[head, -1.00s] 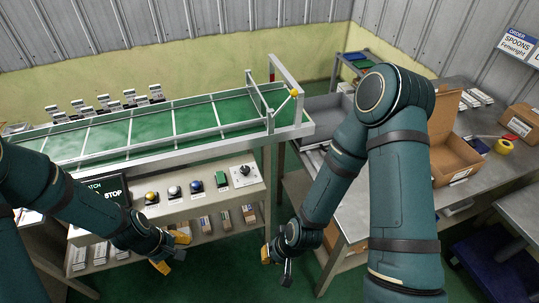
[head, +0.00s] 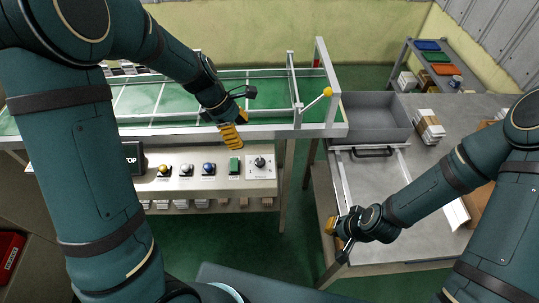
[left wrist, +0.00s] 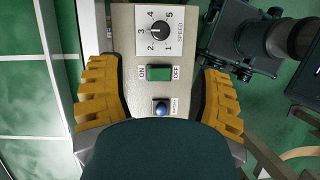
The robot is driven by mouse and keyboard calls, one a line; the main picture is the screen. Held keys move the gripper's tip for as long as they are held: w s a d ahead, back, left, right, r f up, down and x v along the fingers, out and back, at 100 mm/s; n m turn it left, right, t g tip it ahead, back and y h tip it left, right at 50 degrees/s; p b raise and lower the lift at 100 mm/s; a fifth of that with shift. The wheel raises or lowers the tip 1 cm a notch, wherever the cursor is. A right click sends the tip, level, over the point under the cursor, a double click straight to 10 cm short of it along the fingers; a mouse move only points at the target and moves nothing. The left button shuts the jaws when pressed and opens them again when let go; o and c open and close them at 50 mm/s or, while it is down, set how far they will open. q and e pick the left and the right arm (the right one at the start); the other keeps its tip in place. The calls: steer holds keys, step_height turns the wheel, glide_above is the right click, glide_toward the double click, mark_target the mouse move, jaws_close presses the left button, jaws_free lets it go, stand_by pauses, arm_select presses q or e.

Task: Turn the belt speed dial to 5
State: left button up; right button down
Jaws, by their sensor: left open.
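The speed dial (head: 260,162) is a dark round knob on a white plate at the right end of the control panel. In the left wrist view the dial (left wrist: 160,31) has numbers 1 to 5 around it; its pointer seems to face the 3 side, but is too small to read surely. My left gripper (head: 231,136) is open above the panel, left of the dial in the head view. In the left wrist view its yellow fingers (left wrist: 160,105) stand apart with nothing between them, around the level of the switch and blue button. My right gripper (head: 337,237) is over the right table's edge, fingers unclear.
The panel (head: 225,187) also holds a green switch (head: 235,165), a blue button (head: 209,168), white and yellow buttons and a STOP screen (head: 132,158). The conveyor frame (head: 330,130) rises behind. A grey tray (head: 375,118) stands at right.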

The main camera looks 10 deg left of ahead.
mark_target(260, 162)
arm_select(q)
steer(key=b+x, duration=0.2)
steer(key=x, duration=1.1)
steer(key=shift+a+f+b, duration=0.1)
steer(key=shift+f+b, duration=0.15)
steer(key=shift+b, duration=0.05)
steer(key=shift+s, duration=0.1)
jaws_close()
